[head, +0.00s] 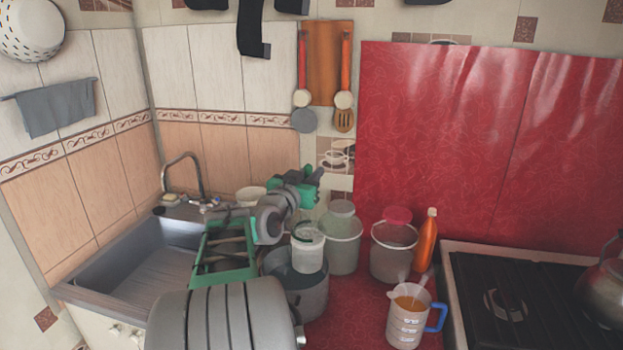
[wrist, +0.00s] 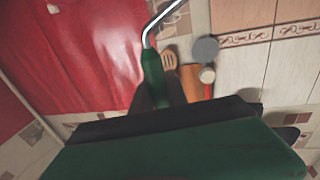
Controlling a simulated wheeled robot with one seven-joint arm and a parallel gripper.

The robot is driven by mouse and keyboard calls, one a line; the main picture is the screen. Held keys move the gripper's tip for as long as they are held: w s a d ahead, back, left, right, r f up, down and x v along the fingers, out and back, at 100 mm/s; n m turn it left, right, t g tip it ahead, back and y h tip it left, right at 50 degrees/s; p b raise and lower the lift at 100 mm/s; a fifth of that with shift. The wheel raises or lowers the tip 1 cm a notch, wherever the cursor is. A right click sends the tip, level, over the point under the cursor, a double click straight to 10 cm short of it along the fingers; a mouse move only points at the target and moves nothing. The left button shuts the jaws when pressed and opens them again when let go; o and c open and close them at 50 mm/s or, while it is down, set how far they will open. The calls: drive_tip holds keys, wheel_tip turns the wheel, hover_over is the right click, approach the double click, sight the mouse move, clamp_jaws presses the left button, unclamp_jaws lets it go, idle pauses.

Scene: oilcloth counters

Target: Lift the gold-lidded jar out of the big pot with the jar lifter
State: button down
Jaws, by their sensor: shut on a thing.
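My gripper (head: 314,180) is raised above the pots in the head view. In the wrist view my gripper (wrist: 160,95) is shut on the green handle of the jar lifter (wrist: 153,78); its bent metal rod points away, and no jar shows at it. A big grey pot (head: 312,304) stands on the red counter beside the sink. A pale, clear jar (head: 308,256) shows at its mouth; I cannot tell whether it stands inside or hangs above. Its lid looks pale, and no gold lid can be made out. The lifter's lower end cannot be made out in the head view.
A measuring jug (head: 405,328), an orange bottle (head: 427,245) and the stove (head: 500,290) are to the right. The sink (head: 130,280) is left.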

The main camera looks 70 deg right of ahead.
wheel_tip(320, 180, up, 4)
drive_tip(key=shift+f+p, duration=0.1)
drive_tip(key=shift+p, duration=0.45)
drive_tip(key=s+a+b, duration=0.6)
drive_tip(key=s+a, duration=0.2)
drive_tip(key=s, duration=0.4)
drive_tip(key=shift+a, duration=0.25)
idle(1.0)
drive_tip(key=shift+b, duration=0.6)
drive_tip(key=shift+b, duration=0.5)
